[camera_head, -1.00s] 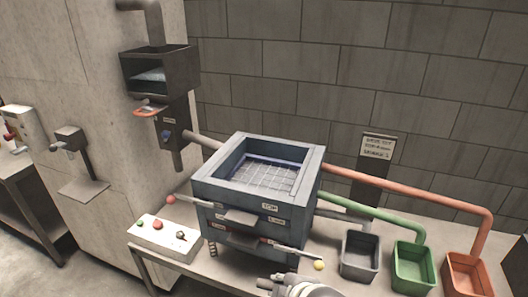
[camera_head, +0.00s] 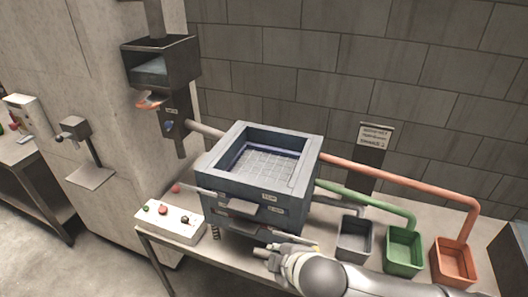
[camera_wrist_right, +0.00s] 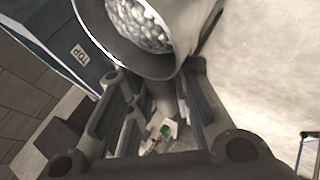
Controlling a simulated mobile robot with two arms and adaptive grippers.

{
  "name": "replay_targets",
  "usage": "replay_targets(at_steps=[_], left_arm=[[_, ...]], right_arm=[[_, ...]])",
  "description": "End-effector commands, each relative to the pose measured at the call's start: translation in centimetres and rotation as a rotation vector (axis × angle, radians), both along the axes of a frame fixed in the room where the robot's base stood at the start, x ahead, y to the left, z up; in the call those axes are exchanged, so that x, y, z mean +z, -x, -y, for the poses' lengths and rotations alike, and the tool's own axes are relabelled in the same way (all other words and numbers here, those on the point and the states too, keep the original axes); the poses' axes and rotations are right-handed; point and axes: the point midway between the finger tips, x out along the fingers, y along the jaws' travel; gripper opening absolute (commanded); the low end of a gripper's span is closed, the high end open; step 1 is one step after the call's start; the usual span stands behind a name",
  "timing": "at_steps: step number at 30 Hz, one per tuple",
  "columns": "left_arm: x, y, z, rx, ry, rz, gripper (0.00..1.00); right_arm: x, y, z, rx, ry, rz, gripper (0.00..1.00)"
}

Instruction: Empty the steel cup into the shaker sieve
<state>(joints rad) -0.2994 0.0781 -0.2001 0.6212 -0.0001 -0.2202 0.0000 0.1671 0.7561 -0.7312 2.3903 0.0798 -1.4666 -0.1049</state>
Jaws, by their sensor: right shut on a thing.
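The steel cup (camera_wrist_right: 112,38) fills the upper part of the right wrist view, and grey pellets (camera_wrist_right: 140,25) lie inside it. My right gripper (camera_wrist_right: 158,98) is shut on the cup, with a dark finger on each side below its rim. In the head view my right gripper (camera_head: 272,258) is low in front of the shaker, and I cannot make out the cup there. The shaker (camera_head: 228,205) is a blue-grey box with an open top. Its sieve (camera_head: 265,165) is a pale mesh inside the top frame and looks empty. My left gripper is not in view.
Grey (camera_head: 356,242), green (camera_head: 404,255) and orange (camera_head: 453,268) bins stand right of the shaker, with pipes above them. A button box (camera_head: 170,222) is at its left. A hopper (camera_head: 162,62) hangs at the back left. A lever sticks out at the shaker's front, close to my gripper.

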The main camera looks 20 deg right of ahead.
Motion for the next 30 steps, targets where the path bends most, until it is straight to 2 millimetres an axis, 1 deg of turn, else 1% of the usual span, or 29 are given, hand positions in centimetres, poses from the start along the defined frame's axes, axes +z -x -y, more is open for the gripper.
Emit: replay_targets(at_steps=[10,20,26,30], left_arm=[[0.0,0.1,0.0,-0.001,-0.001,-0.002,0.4],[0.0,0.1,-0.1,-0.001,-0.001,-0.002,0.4],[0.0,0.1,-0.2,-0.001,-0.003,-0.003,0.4],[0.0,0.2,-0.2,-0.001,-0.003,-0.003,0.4]], right_arm=[[-0.2,0.2,0.9,-0.018,0.009,-0.008,0.0],[0.6,-2.4,0.2,-0.029,0.005,-0.006,0.0],[1.6,-5.4,-0.5,-0.038,0.004,-0.004,0.0],[2.6,-8.5,-1.3,-0.048,0.001,-0.002,0.0]])
